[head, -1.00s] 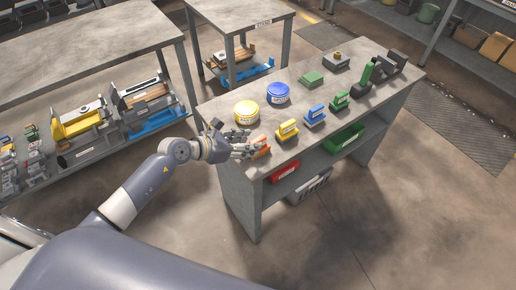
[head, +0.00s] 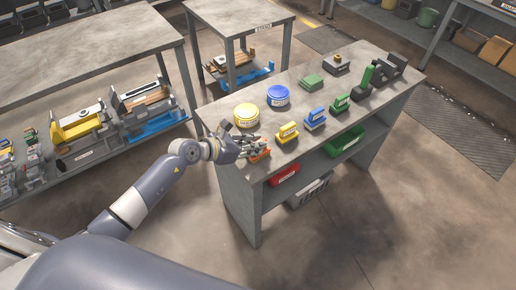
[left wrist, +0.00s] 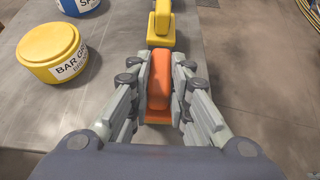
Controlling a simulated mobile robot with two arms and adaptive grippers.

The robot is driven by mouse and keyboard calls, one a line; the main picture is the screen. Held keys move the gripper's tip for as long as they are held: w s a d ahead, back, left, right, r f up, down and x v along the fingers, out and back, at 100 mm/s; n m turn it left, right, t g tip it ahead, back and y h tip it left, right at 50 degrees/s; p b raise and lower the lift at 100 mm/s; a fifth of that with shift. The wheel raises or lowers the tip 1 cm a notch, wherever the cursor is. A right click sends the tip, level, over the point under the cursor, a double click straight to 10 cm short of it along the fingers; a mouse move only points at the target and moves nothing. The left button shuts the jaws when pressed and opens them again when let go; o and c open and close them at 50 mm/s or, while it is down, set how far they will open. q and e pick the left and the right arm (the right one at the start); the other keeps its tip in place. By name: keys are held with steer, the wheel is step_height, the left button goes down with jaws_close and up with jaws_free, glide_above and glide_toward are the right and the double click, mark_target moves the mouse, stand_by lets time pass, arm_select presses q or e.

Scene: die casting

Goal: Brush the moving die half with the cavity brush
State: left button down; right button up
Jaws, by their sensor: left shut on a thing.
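An orange brush (left wrist: 159,80) stands on the near-left end of the grey bench (head: 230,117); its orange block also shows in the head view (head: 259,156). I cannot read a label on it, so I cannot tell whether it is the cavity brush. My left gripper (left wrist: 159,85) is shut on its upright handle, with a finger on each side. In the head view my left gripper (head: 256,146) covers part of the brush. The brush appears to rest on the bench top. I cannot identify the moving die half. My right gripper is out of view.
A yellow brush (head: 287,132), a blue brush (head: 315,117) and a green brush (head: 340,102) stand in a row beyond the orange one. A yellow tin (head: 247,115) and a blue tin (head: 278,94) stand behind. Red (head: 284,175) and green (head: 344,139) bins sit below.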

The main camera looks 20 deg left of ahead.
arm_select(q)
step_height(320, 180, up, 6)
steer(key=p, duration=0.6)
steer(key=shift+r, duration=0.1)
stand_by(0.4)
